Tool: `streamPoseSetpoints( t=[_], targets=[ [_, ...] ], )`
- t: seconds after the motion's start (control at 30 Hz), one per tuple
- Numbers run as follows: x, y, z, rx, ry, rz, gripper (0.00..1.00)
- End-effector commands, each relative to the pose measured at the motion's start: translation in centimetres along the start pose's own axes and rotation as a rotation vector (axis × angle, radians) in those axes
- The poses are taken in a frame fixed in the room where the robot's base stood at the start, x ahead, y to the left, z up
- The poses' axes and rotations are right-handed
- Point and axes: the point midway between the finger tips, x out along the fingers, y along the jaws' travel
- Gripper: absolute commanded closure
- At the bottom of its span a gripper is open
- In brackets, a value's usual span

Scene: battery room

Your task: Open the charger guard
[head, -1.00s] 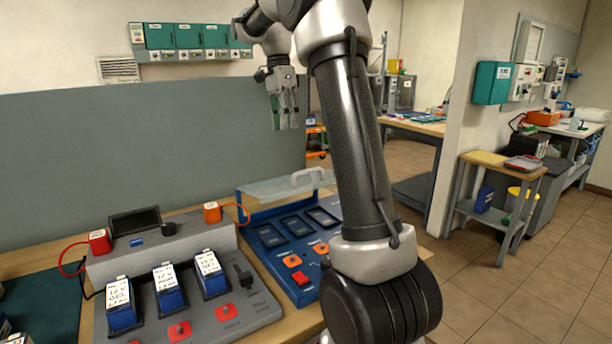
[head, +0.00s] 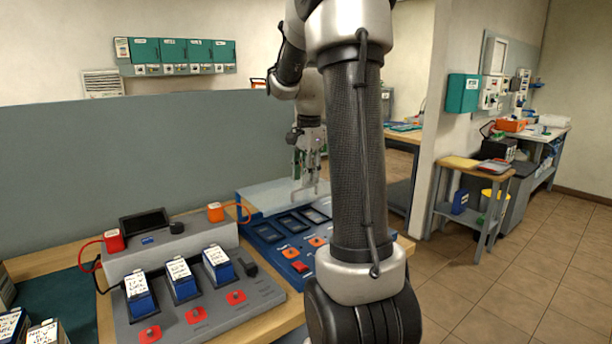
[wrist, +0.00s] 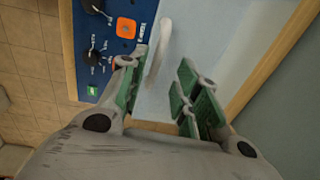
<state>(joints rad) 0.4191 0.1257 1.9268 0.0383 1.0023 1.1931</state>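The charger guard (head: 268,196) is a pale, see-through panel over the far part of the blue charger (head: 243,228). It appears to lie low and nearly flat. Its light handle (head: 304,193) stands at the right end of the panel. My gripper (head: 309,172) is just above the handle, pointing down. In the wrist view my gripper (wrist: 164,78) is open, with green finger pads apart. The handle (wrist: 158,50) shows in line with the gap between them, nearer the left finger. I cannot tell whether a finger touches it. The guard panel (wrist: 205,40) fills the upper right there.
A grey charging station (head: 205,310) with several blue batteries stands left of the charger. An orange cable connector (head: 215,212) sits close to the guard's left side. A grey partition (head: 130,150) rises behind the bench. A small side table (head: 470,165) stands far right.

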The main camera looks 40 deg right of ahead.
Motion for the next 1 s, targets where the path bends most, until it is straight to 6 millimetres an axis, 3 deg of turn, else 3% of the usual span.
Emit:
streamPoseSetpoints(
  t=[0.67, 0.77, 0.83, 1.0],
  targets=[
    [0.1, 0.2, 0.2, -0.012, 0.001, -0.019, 0.68],
    [-1.0, 1.0, 1.6, -0.094, 0.007, -0.033, 0.68],
    [-2.4, 2.3, 3.6, -0.220, 0.017, -0.054, 0.68],
    [-5.8, 8.2, 9.8, -0.697, 0.063, -0.123, 0.68]
  ],
)
